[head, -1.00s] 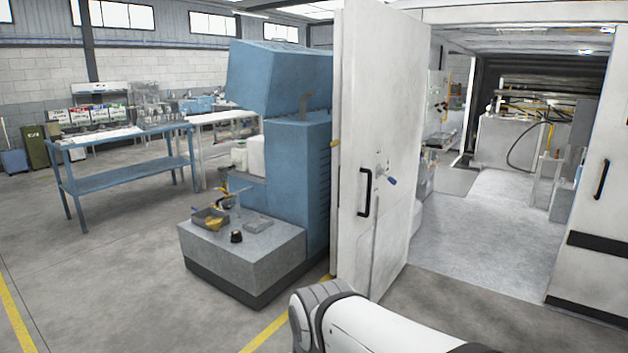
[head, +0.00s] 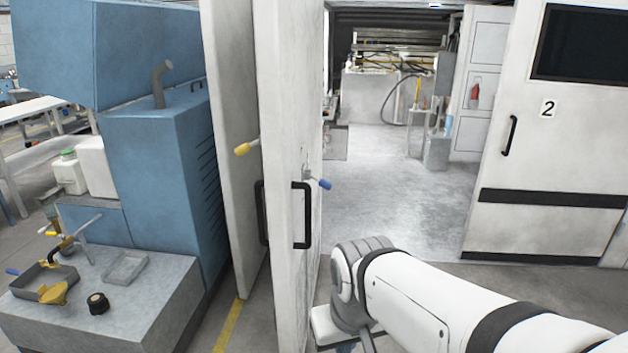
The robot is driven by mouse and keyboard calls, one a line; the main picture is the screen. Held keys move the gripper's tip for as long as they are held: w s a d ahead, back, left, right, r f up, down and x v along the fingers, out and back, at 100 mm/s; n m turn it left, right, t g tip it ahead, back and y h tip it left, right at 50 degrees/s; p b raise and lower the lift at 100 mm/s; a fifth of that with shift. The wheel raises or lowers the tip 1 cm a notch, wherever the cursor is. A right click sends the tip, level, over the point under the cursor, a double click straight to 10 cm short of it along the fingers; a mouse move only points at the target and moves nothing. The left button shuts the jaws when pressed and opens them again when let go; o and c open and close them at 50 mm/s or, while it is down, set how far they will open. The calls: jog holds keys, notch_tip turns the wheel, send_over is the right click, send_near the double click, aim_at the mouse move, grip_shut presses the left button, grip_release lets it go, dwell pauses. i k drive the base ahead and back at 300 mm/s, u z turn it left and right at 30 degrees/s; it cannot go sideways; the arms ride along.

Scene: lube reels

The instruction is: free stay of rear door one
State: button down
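A white door (head: 282,120) stands open and nearly edge-on in the middle of the head view. It has a black pull handle (head: 302,216) and a small lever with a blue grip (head: 322,184), which may be its stay. I see no number on this door. Another white panel (head: 228,110) stands just left of it, with a yellow-tipped lever (head: 242,149) near its edge. My arm reaches in from the lower right, its wrist beside the foot of the door. My gripper's fingertips are not visible, being below the picture or behind the wrist.
A door marked 2 (head: 549,108) stands at the right. Between the doors, a clear grey floor (head: 375,190) leads to machinery at the back. A blue machine (head: 150,170) with a grey plinth (head: 130,315) holding trays and tools stands close on the left.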

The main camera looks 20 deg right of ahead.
aim_at(326, 186)
jog(key=z, duration=0.55)
jog(key=i, duration=1.1)
jog(key=z, duration=0.55)
jog(key=k, duration=0.9)
jog(key=z, duration=0.15)
jog(key=i, duration=0.9)
jog(key=u, duration=0.05)
